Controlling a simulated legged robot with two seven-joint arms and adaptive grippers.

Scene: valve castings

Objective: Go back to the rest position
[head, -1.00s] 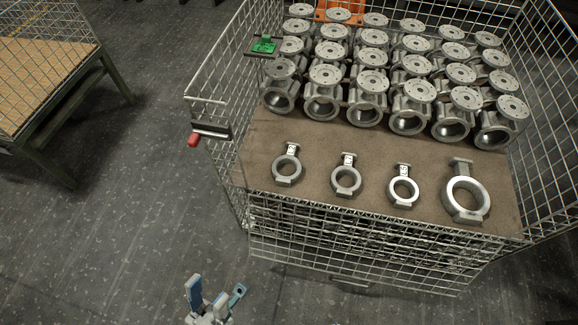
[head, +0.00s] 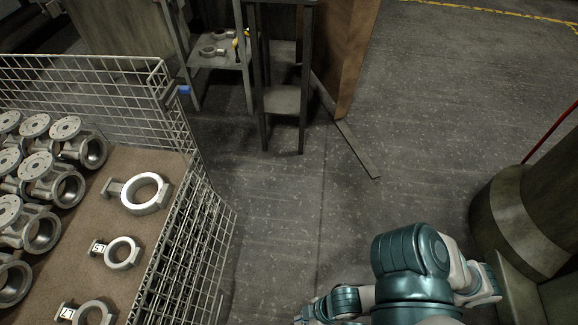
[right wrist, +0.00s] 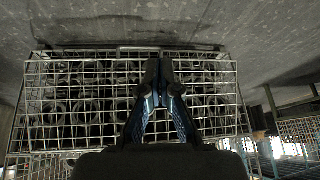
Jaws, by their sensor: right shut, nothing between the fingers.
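My right gripper (right wrist: 160,80) shows in the right wrist view. Its two blue fingers meet at the tips, shut and empty. Behind them is the side of a wire mesh cage (right wrist: 80,75), and the fingers appear apart from it. In the head view my right arm (head: 410,260) is bent at the lower right over the floor, away from the cage; its gripper is not seen there. My left gripper is in no current view.
The wire cage (head: 180,245) at left in the head view holds several valve castings (head: 65,128) and ring castings (head: 146,194). A shelf stand (head: 222,62) is behind. A dark round column (head: 510,210) stands close right of my arm. The middle floor is clear.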

